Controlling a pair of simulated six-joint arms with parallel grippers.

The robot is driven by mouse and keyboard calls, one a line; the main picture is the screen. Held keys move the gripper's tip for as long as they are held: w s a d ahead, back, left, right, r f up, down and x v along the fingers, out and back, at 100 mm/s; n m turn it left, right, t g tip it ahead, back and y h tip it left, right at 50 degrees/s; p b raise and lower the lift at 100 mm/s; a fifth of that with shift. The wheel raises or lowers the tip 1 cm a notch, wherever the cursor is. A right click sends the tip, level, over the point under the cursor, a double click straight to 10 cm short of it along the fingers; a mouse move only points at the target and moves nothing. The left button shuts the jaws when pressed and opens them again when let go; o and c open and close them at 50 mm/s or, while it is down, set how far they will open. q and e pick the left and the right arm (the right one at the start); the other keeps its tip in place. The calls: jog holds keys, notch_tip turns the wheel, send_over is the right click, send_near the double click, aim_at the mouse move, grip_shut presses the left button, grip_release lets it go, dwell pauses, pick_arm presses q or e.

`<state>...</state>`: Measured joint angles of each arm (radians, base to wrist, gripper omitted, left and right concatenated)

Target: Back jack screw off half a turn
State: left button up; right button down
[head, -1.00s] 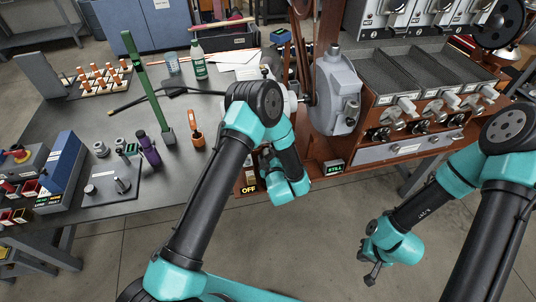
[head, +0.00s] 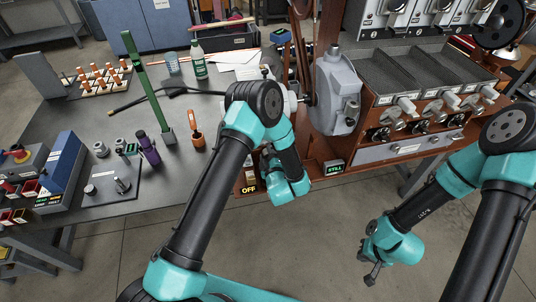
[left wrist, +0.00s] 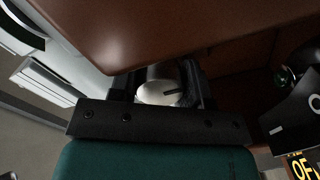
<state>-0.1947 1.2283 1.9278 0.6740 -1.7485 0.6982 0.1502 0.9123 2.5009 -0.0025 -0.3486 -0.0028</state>
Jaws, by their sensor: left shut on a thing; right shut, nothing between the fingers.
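A pale round knob with a dark slot or mark across it, which looks like the head of the jack screw (left wrist: 158,93), sits between the fingers of my left gripper (left wrist: 160,82) in the left wrist view. The fingers are shut on it, below the brown edge of the roaster frame. In the head view my own left arm hides the screw and most of that gripper, beside the roaster's front left. My right gripper (head: 372,275) is shut and empty, low over the floor at the right, away from the roaster (head: 335,95).
An OFF sign (head: 249,189) and a STILL sign (head: 334,166) are on the roaster's brown base. The bench (head: 75,125) at the left holds an orange-handled tool (head: 197,133), a green post (head: 148,85) and a purple bottle (head: 148,148). Open floor lies in front.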

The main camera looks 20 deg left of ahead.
pick_arm(q)
jog(key=o, duration=0.9)
jog(key=v, duration=1.7)
jog(key=shift+s+d, duration=0.1)
jog(key=shift+s, duration=0.1)
